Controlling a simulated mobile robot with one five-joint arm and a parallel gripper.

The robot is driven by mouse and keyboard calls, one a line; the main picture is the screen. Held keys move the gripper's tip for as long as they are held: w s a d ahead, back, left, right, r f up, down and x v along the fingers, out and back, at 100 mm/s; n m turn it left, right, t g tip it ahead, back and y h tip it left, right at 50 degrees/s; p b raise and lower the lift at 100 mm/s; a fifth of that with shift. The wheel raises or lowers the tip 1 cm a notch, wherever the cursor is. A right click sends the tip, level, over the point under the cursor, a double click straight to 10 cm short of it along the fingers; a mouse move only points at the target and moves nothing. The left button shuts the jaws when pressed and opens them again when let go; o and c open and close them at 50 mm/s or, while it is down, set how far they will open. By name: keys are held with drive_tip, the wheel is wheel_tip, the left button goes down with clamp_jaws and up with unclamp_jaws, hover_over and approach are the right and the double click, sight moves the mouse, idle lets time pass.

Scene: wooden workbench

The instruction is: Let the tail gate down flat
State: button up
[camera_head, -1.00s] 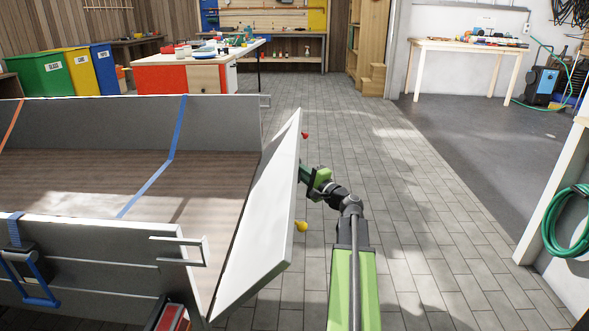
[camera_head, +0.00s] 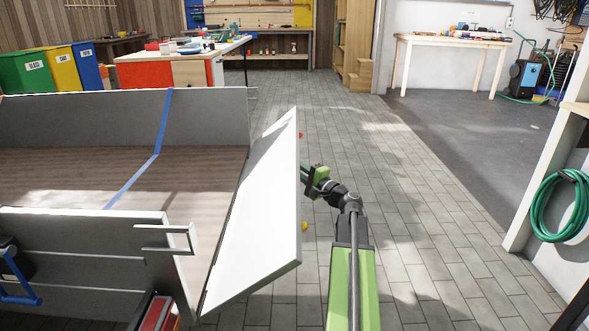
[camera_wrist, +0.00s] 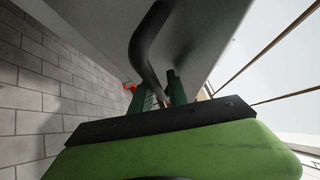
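The tail gate (camera_head: 262,215) is a white panel at the open end of the grey trailer bed (camera_head: 200,122). It leans outward, partway down, with its inner face showing. My gripper (camera_head: 306,173) is at the outer side of the gate, near its upper edge; the gate hides the fingertips in the head view. In the wrist view, a dark curved handle (camera_wrist: 145,45) stands off the gate's grey outer face. The green fingers of my gripper (camera_wrist: 161,92) are on either side of the handle's bar and look closed on it.
The paved floor (camera_head: 430,220) to the right of the gate is open. A latch bracket (camera_head: 175,238) sticks out from the near side wall. A yellow object (camera_head: 304,226) lies on the floor behind the gate. A green hose (camera_head: 545,205) hangs at the right.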

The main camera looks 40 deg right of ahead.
drive_tip(key=shift+o, duration=1.2)
drive_tip(key=shift+a, duration=0.1)
drive_tip(key=s+f+b, duration=0.1)
drive_tip(key=s, duration=1)
drive_tip(key=shift+s+d+f+b, duration=0.3)
drive_tip(key=shift+s+d+b, duration=0.05)
drive_tip(key=shift+s+d, duration=0.1)
